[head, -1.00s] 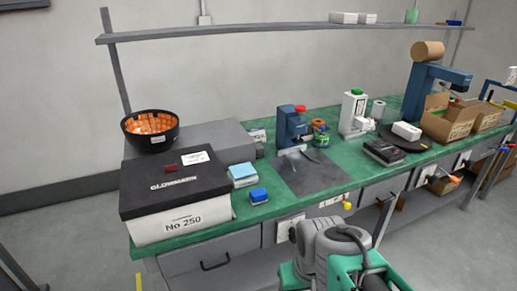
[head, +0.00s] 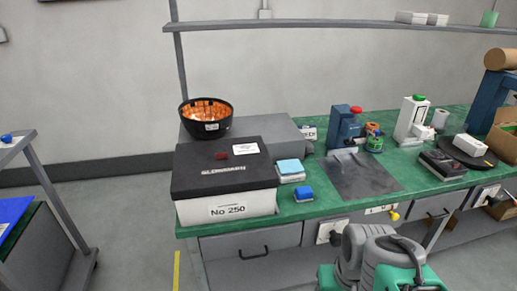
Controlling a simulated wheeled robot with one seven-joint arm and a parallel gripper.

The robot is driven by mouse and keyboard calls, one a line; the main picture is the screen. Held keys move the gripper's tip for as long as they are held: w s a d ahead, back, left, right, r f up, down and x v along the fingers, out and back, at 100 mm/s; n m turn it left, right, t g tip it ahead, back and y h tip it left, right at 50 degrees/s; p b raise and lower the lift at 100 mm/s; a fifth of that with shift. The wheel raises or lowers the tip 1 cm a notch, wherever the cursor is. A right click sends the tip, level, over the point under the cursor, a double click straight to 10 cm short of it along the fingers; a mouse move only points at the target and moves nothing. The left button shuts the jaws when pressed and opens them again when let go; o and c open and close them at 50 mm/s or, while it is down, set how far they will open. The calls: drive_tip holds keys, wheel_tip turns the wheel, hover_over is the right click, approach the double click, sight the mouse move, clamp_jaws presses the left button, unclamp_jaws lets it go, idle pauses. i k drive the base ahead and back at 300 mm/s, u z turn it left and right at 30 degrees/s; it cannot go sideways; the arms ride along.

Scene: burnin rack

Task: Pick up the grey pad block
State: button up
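I cannot pick out a grey pad block for certain. One block (head: 291,171) has a light blue top and pale sides. My arm shows at the bottom right, in front of the bench. My gripper is not visible.
A black bowl (head: 206,117) with orange contents sits on a grey case (head: 262,130) behind the box. A dark grey mat (head: 362,178) lies right of the blocks, with a blue device (head: 343,127) behind it. A grey-framed stand (head: 57,205) is at far left, with open floor between.

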sight(309, 147)
drive_tip(key=k, duration=0.55)
drive_tip(key=z, duration=0.55)
drive_tip(key=i, duration=1.05)
drive_tip(key=u, duration=0.4)
